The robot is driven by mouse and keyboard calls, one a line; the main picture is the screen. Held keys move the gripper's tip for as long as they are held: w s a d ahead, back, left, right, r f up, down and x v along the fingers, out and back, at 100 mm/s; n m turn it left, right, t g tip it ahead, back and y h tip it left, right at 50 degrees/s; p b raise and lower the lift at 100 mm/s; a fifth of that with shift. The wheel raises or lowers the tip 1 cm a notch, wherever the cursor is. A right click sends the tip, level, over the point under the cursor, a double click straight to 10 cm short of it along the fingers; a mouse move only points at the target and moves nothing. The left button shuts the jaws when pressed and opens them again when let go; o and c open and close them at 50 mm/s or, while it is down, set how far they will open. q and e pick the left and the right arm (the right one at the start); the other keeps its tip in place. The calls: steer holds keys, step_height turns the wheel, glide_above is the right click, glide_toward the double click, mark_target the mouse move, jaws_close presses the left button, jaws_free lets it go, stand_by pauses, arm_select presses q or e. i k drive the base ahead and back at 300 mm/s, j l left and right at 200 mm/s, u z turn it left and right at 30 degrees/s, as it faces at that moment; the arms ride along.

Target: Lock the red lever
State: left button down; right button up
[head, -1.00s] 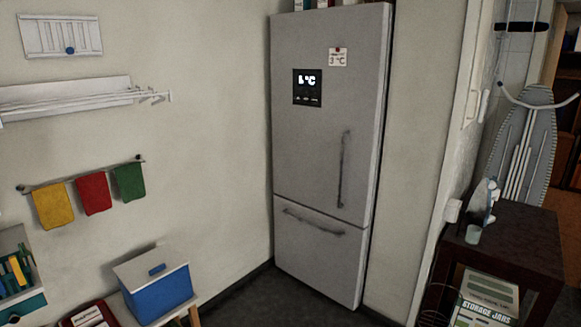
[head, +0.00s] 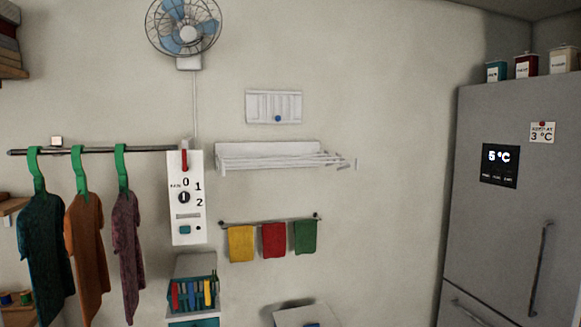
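The red lever (head: 184,160) is a small upright red bar at the top of a white wall panel (head: 187,228) in the head view, left of centre. Below the lever the panel carries a black dial (head: 184,197) with the marks 0, 1 and 2, a slot and a small teal part. Whether the lever is locked cannot be told at this size. Neither of my grippers shows in the head view.
A wall fan (head: 184,28) hangs above the panel. Shirts (head: 88,258) hang from a rail (head: 100,151) to its left. A white rack (head: 270,152) and three towels (head: 273,240) are to its right. A grey fridge (head: 520,215) stands far right.

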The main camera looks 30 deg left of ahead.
mark_target(185, 168)
steer(key=j+u, duration=0.15)
steer(key=u, duration=1.5)
